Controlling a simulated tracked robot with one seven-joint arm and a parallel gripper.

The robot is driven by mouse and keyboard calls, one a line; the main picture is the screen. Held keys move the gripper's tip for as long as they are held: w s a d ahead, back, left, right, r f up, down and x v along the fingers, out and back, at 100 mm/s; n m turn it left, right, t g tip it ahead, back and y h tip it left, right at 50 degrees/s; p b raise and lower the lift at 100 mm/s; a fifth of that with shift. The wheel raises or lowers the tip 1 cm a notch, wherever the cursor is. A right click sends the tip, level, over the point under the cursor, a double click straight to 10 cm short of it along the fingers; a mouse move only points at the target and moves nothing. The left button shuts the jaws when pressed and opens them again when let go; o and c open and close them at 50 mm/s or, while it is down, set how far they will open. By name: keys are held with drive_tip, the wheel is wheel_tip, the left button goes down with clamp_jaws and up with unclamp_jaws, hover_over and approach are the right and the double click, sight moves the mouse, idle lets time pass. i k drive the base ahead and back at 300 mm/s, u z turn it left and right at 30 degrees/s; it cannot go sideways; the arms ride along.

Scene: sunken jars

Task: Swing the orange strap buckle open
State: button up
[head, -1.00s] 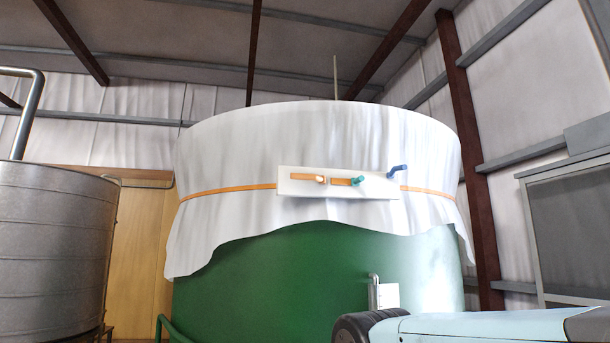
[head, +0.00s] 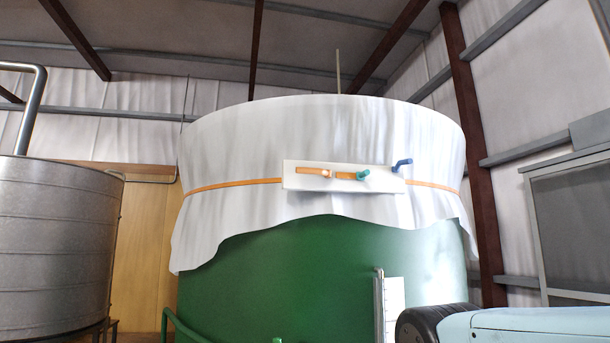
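An orange strap (head: 235,185) runs around a white cloth cover (head: 250,140) on a big green tank (head: 300,270). At the front it meets a white plate (head: 300,182) that carries short orange bars (head: 311,170), a pale knob (head: 326,173) and a teal handle (head: 363,175). A blue handle (head: 402,163) sticks up at the plate's right end. Which piece is the buckle's lever, and whether it is open, I cannot tell at this size. My gripper is outside the picture; only a pale blue part of my arm shows at the lower right, apart from the plate.
A ribbed metal tank (head: 55,250) stands at the left. A steel pipe (head: 379,305) and green rail (head: 180,325) rise before the green tank. A grey cabinet (head: 580,225) and brown post (head: 475,150) stand at the right. Open air lies before the plate.

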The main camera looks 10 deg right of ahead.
sight(300, 170)
drive_tip(key=z, duration=0.05)
drive_tip(key=i, duration=1)
drive_tip(key=u, duration=0.05)
